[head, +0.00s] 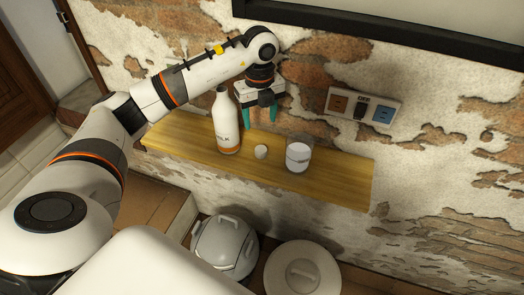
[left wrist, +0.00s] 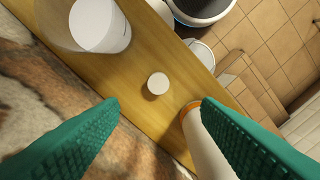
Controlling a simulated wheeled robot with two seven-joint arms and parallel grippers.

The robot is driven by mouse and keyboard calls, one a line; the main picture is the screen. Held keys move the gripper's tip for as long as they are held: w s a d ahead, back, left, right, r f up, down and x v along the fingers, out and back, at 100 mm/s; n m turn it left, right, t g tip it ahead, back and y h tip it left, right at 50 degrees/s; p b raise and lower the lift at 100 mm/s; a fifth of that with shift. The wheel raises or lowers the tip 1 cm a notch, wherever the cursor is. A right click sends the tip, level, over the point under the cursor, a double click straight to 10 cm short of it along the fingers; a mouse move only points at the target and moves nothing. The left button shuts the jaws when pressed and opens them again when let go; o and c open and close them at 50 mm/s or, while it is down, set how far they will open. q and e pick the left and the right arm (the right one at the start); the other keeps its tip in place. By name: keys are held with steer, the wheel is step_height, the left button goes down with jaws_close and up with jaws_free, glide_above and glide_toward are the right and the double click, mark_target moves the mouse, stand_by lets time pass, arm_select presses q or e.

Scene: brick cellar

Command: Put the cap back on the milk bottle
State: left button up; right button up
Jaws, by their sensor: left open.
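The white milk bottle (head: 226,122) stands upright on the wooden shelf, with an orange band near its base. Its lower part shows in the left wrist view (left wrist: 202,145), partly behind a finger. The small white cap (head: 261,152) lies on the shelf between the bottle and a glass; the left wrist view shows it (left wrist: 158,83) ahead of the fingers. My left gripper (head: 259,114) is open and empty, pointing down above the back of the shelf, right of the bottle. Its green fingers (left wrist: 160,108) are spread apart, with the cap beyond their gap. My right gripper is not in view.
A glass of milk (head: 298,153) stands on the shelf (head: 340,183) right of the cap. The brick wall with a socket panel (head: 364,107) is close behind. A white rice-cooker-like pot (head: 225,246) and a round white lid (head: 302,270) are below the shelf.

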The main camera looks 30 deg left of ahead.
arm_select(q)
steer(key=p, duration=0.2)
glide_above(261, 149)
step_height(261, 149, down, 6)
steer(key=shift+s+f, duration=0.1)
steer(key=shift+s, duration=0.05)
steer(key=shift+f, duration=0.25)
steer(key=shift+f+p, duration=0.35)
steer(key=shift+f, duration=0.05)
step_height(261, 149, down, 4)
steer(key=shift+r+p, duration=0.15)
steer(key=shift+p, duration=0.55)
steer(key=shift+f, duration=0.35)
steer(key=c, duration=1.1)
